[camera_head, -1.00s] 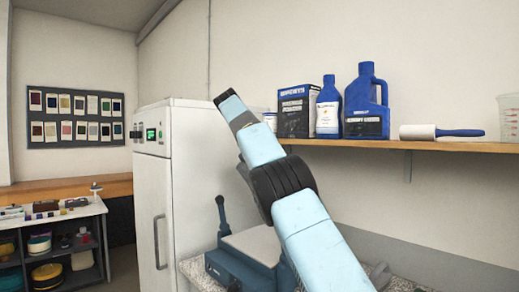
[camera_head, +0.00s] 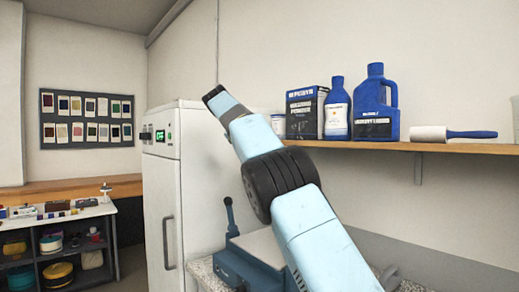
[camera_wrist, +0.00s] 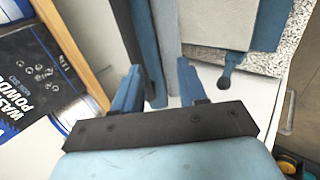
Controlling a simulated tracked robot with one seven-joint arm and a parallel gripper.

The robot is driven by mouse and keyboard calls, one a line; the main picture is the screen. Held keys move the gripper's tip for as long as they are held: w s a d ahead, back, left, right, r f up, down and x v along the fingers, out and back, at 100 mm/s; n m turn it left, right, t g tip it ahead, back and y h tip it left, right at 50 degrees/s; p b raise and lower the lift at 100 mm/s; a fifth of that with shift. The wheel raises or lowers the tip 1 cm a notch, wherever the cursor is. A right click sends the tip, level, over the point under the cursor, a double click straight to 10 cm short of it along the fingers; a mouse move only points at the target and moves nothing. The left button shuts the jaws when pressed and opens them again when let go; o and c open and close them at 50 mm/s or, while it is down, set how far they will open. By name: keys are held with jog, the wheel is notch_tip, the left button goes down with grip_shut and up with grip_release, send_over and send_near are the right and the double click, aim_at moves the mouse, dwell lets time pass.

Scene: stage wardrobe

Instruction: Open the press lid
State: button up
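The press (camera_head: 243,272) is a blue-grey machine with a pale flat top, low in the middle of the head view. Its upright dark blue lever (camera_head: 229,216) with a rounded knob stands at its left side. In the wrist view the press (camera_wrist: 215,20) is at the top, and the lever's dark knob (camera_wrist: 224,82) points toward my gripper. My gripper (camera_wrist: 158,88) is open with nothing between its two blue fingers. The knob is to the right of the right finger, apart from it in the picture. My fingers cannot be made out in the head view. My arm hides the press's right part.
A white cabinet (camera_head: 165,190) with a lit panel stands left of the press. The wall shelf (camera_head: 440,147) carries a washing powder box (camera_head: 303,112), blue bottles (camera_head: 375,105) and a lint roller (camera_head: 452,133). A speckled counter (camera_head: 205,273) lies under the press.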

jog(key=shift+s+a, duration=0.85)
jog(key=shift+a, duration=0.2)
jog(key=shift+s+a, duration=0.85)
jog(key=shift+a, duration=0.15)
